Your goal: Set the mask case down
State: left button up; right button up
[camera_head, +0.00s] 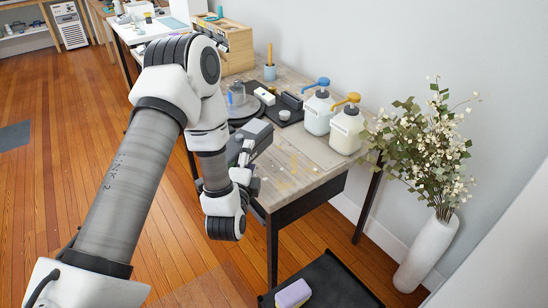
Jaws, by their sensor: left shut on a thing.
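My left gripper (243,157) is over the near left edge of the wooden worktable (312,160), partly hidden by my own wrist. It is shut on a grey box-like thing (258,132), which I take to be the mask case. The case is at or just above the tabletop; I cannot tell whether it touches the wood. Its lower side is hidden by the gripper. My right gripper is not in view.
Behind the case are a black tray (284,120) with small items and a clear vessel (237,98). White pump bottles with blue (318,114) and orange (346,130) tops stand right. The table's front right is mostly clear. A purple block (293,294) lies on a low black surface.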

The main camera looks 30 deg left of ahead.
pick_arm(q)
jog(key=w, duration=0.3)
jog(key=w+d, duration=0.1)
jog(key=w, duration=0.2)
jog(key=w+f, duration=0.1)
jog(key=w, duration=0.2)
jog(key=shift+w+d, duration=0.3)
jog(key=shift+w+f, duration=0.15)
jog(key=shift+w, duration=0.1)
notch_tip(320, 180, down, 3)
jog(key=shift+r, duration=0.1)
jog(key=shift+f, duration=0.25)
jog(key=shift+f+b, duration=0.35)
jog(key=shift+f, duration=0.25)
jog(key=o, duration=1.2)
jog(key=shift+s+d, duration=0.1)
jog(key=shift+c, duration=0.2)
jog(key=shift+r, duration=0.1)
